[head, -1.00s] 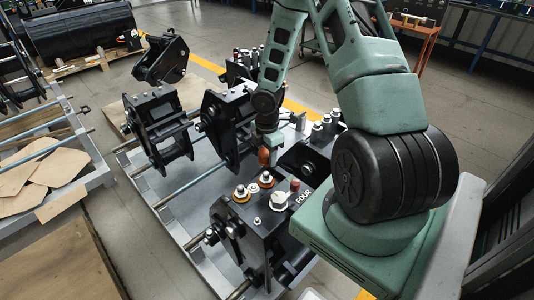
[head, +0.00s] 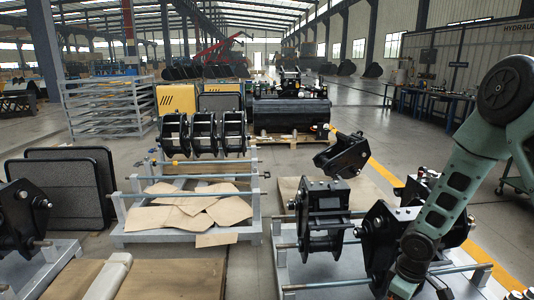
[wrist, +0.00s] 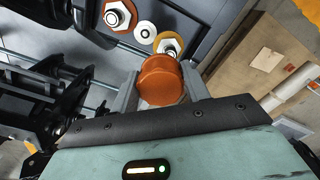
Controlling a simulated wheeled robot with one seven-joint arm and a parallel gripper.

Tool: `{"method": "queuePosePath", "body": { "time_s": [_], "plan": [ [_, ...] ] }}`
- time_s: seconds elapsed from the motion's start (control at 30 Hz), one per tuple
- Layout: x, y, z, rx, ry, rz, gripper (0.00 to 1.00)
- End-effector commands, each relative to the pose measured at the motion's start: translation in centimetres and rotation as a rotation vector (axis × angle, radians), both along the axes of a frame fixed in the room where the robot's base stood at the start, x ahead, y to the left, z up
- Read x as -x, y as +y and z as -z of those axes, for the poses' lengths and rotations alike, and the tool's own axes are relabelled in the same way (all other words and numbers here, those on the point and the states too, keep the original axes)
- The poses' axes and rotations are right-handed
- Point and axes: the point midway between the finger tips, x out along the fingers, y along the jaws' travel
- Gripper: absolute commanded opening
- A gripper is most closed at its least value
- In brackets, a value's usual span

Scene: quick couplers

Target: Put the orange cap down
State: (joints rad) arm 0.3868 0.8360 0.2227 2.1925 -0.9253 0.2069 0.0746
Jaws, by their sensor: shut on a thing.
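The orange cap (wrist: 160,82) is a round, ridged cap near the centre of the wrist view. My gripper (wrist: 163,90) is shut on it, with one grey finger on each side. Just beyond the cap are a nut with a yellow ring (wrist: 169,45), a small white ring (wrist: 145,33) and a nut with an orange-red ring (wrist: 117,14), all on a dark surface. I cannot tell whether the cap touches anything below it. In the head view my arm shows at the right, but my gripper and the cap are out of sight.
A black coupler (head: 325,212) stands on a grey rack at the centre right of the head view, with another black coupler (head: 380,240) beside it. A rack with cardboard sheets (head: 190,210) stands to the left. A wooden board (wrist: 262,62) lies at the right in the wrist view.

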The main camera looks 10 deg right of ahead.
Motion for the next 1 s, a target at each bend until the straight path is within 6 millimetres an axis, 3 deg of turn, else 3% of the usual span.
{"method": "queuePosePath", "body": {
  "time_s": [0.2,0.4,0.6,1.0],
  "plan": [
    [-0.4,4.2,0.0,0.001,-0.001,0.311,0.18],
    [-0.4,6.6,0.0,0.0,-0.001,0.519,0.18],
    [-0.3,7.5,0.0,0.0,0.0,0.601,0.18],
    [-0.4,7.4,0.1,0.0,-0.001,0.605,0.18]
  ]
}}
